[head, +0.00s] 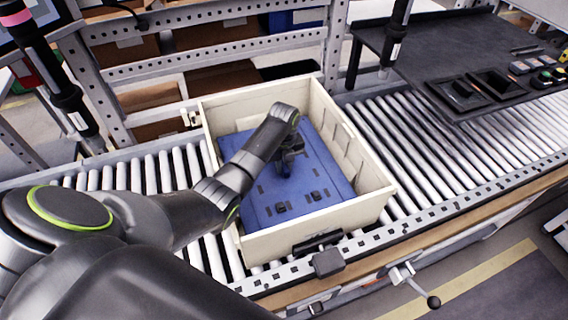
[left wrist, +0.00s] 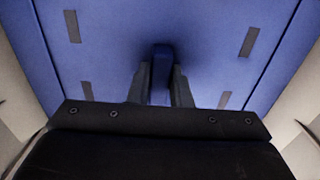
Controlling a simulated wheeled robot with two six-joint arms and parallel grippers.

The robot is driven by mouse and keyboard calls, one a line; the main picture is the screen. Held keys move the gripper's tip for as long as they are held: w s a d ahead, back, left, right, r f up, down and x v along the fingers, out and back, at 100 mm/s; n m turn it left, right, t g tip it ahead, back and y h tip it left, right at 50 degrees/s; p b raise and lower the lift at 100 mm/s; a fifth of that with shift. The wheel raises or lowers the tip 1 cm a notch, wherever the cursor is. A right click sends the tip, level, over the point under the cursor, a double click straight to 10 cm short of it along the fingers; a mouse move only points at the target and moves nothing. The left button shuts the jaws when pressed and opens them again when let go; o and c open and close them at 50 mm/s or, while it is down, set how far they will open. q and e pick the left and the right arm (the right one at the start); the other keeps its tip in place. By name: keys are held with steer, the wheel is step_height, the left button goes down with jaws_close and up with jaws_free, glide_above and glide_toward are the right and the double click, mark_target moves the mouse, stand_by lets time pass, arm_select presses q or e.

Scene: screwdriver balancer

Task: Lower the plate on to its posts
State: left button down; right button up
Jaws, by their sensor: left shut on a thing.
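The blue plate (head: 312,184) lies inside the cream crate (head: 355,212), with several dark slots in its face. In the left wrist view the plate (left wrist: 205,50) fills most of the picture, with a raised blue grip (left wrist: 161,75) in its middle. My left gripper (head: 285,168) reaches down into the crate and is shut on that grip; its two dark fingers (left wrist: 161,92) stand on either side of it. Small dark pieces show at some slots near the plate's front edge. Whether the plate rests on posts is hidden. My right gripper is not in view.
The crate stands on a roller conveyor (head: 440,150) with free rollers to its right. A dark bench (head: 440,50) with trays (head: 470,92) is at the back right. Metal shelving (head: 200,45) rises behind the crate. A black clamp (head: 328,262) sits at the crate's front.

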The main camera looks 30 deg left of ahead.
arm_select(q)
steer(key=shift+w, duration=0.15)
stand_by(0.7)
steer(key=c, duration=1.3)
jaws_free()
steer(key=shift+o, duration=0.2)
steer(key=shift+f, duration=0.1)
steer(key=shift+s+f, duration=0.1)
steer(key=shift+s, duration=0.1)
step_height(320, 180, up, 18)
steer(key=p, duration=0.4)
steer(key=shift+f+p, duration=0.15)
steer(key=shift+p, duration=0.2)
